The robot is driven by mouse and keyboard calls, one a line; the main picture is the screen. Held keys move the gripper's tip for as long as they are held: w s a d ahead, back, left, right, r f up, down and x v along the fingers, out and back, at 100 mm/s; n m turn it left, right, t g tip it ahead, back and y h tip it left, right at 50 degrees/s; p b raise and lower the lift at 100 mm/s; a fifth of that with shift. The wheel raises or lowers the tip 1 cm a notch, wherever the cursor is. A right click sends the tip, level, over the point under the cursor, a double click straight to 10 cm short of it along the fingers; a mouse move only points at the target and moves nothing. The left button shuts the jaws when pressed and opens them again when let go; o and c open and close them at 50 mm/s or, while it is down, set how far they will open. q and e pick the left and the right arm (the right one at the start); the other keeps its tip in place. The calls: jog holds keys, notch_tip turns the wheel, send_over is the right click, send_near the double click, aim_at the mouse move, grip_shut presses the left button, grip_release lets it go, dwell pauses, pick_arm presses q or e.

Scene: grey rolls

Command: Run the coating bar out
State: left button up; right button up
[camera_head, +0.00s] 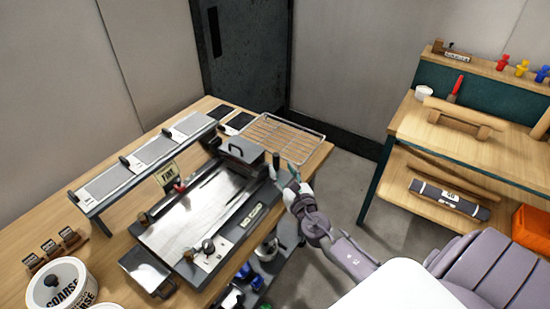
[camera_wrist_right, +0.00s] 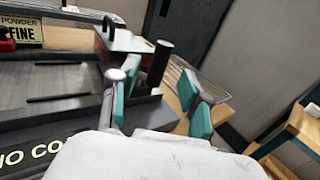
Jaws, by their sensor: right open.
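The coater (camera_head: 190,222) sits on the wooden bench, with a flat shiny bed and a white label on its front edge. A grey bar carriage (camera_head: 241,150) with a black top handle lies across the bed's far right end. An upright dark handle (camera_head: 276,160) stands at the carriage's near end. My right gripper (camera_head: 287,177) is open, its teal fingers beside that handle. In the right wrist view the handle (camera_wrist_right: 160,62) shows between the two spread fingers, with gaps on both sides; whether either touches it I cannot tell. My left gripper is not in view.
A wire rack (camera_head: 285,137) lies behind the carriage. A raised shelf with grey plates (camera_head: 150,150) and a FINE sign (camera_head: 167,174) stand behind the coater. A COARSE tub (camera_head: 57,285) is at front left. Another shelf unit (camera_head: 440,125) stands at right, with floor between.

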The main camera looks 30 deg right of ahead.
aim_at(277, 163)
jog(key=shift+w+d, duration=0.2)
jog(key=shift+w, duration=0.7)
jog(key=shift+w+d, duration=0.15)
jog(key=shift+w, duration=0.8)
jog(key=shift+w+d, duration=0.2)
jog(key=shift+w, duration=0.7)
grip_shut()
